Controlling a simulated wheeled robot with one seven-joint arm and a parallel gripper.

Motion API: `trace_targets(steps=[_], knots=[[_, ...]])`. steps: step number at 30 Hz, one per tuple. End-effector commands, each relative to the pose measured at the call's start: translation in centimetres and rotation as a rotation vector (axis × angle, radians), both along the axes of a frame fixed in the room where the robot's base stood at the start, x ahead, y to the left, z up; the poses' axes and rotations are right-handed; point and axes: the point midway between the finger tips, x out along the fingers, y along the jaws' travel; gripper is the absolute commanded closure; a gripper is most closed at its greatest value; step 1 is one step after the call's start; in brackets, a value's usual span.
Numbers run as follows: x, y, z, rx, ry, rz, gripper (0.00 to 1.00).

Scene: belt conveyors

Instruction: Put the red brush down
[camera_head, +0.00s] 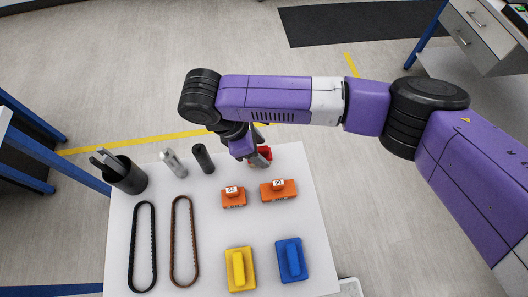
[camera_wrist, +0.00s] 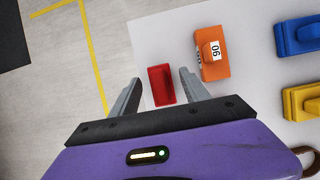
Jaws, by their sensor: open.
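The red brush (camera_wrist: 161,85) lies on the white table top (camera_wrist: 154,45) near its edge, seen from above in the wrist view. My gripper (camera_wrist: 158,85) is open, with one finger on each side of the brush and gaps visible between the fingers and the brush. In the head view a small part of the red brush (camera_head: 262,157) shows beside my wrist at the far side of the table. My gripper (camera_head: 254,160) is mostly hidden there behind my arm.
Two orange blocks stand near the brush, the closer marked 90 (camera_wrist: 211,55). A yellow brush (camera_head: 240,270), a blue brush (camera_head: 291,261), a black belt (camera_head: 142,246), a brown belt (camera_head: 183,241) and a dark cup (camera_head: 126,176) share the table.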

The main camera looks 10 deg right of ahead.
Motion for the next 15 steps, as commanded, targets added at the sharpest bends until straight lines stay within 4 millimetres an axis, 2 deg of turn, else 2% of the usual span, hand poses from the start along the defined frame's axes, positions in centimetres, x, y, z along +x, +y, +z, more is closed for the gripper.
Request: trace_targets(steps=[9,15], knots=[[0.1,2.5,5.9,0.0,-0.002,0.002,0.46],[0.1,3.2,7.8,-0.001,-0.002,0.001,0.46]])
